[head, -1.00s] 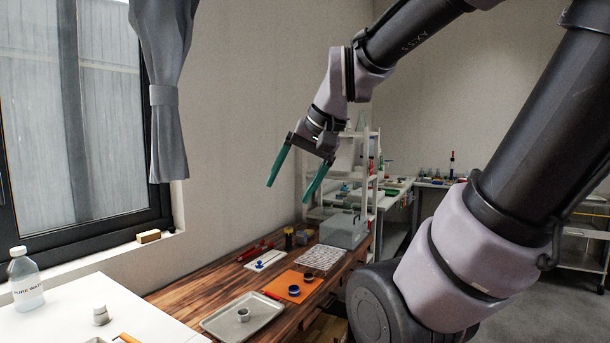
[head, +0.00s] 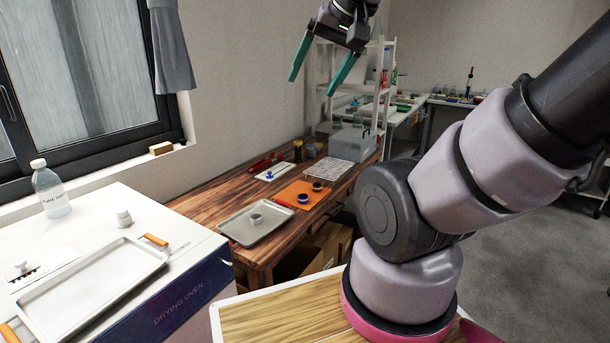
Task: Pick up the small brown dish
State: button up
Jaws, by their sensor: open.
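My gripper (head: 311,87) is open and empty, with two green fingers pointing down. It is high in the head view, above and well apart from the wooden bench. On an orange mat (head: 288,190) on the bench lie two small round things. The farther one, dark and brownish, looks like the small brown dish (head: 317,186); it is too small to see clearly. The nearer one is a dark blue ring-like dish (head: 303,198). Nothing touches either of them.
A metal tray (head: 232,229) with a small grey cup (head: 256,219) is left of the mat. A wire rack (head: 328,172) and a grey box (head: 352,145) stand behind it. A white drying oven (head: 190,245) with a large tray (head: 60,311) fills the lower left.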

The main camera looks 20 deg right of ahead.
aim_at(318, 188)
jog(key=i+l, duration=0.35)
jog(key=l, duration=0.15)
jog(key=i+l+u, duration=0.1)
jog(key=i+l, duration=0.3)
jog(key=l, duration=0.1)
